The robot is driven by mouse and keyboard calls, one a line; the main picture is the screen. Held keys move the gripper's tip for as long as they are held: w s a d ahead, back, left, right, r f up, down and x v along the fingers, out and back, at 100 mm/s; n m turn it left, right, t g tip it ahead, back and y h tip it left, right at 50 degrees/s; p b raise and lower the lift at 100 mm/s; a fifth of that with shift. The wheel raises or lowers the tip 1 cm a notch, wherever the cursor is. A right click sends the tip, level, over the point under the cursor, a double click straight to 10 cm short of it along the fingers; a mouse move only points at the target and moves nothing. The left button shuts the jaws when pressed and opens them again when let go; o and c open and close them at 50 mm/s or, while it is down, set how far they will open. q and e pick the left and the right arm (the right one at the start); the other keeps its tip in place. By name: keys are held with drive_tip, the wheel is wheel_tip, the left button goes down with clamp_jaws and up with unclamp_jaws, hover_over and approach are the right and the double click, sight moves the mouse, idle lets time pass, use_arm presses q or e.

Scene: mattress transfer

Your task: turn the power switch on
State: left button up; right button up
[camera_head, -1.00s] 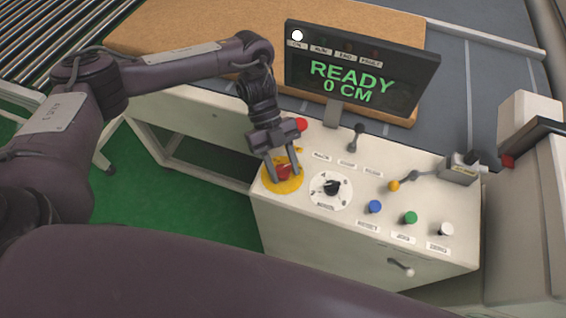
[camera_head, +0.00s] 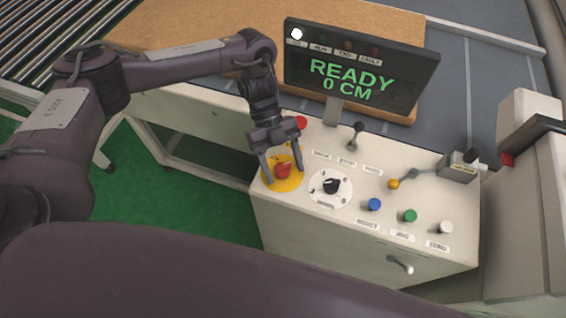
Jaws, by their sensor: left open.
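A red rotary knob on a round yellow plate (camera_head: 291,184), which looks like the power switch, sits at the left end of the white control panel (camera_head: 345,232). My left gripper (camera_head: 283,172) is open and points down over the plate, with one finger on each side of the red knob (camera_head: 283,170). Whether the fingers touch the knob I cannot tell. The screen (camera_head: 360,75) behind the panel reads "READY 0 CM" in green, and a white lamp (camera_head: 297,34) at its top left is lit. My right gripper is out of view.
Beside the yellow plate is a black selector on a white dial (camera_head: 330,188). Blue (camera_head: 375,204), green (camera_head: 410,215) and white (camera_head: 445,227) buttons stand to its right. A small black lever (camera_head: 357,132) and a yellow-tipped lever (camera_head: 394,184) rise nearby. A red button (camera_head: 300,122) is behind my gripper.

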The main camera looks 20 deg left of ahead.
use_arm(q)
drive_tip(key=shift+b+v, duration=0.7)
drive_tip(key=shift+v, duration=3.2)
drive_tip(key=shift+f, duration=0.1)
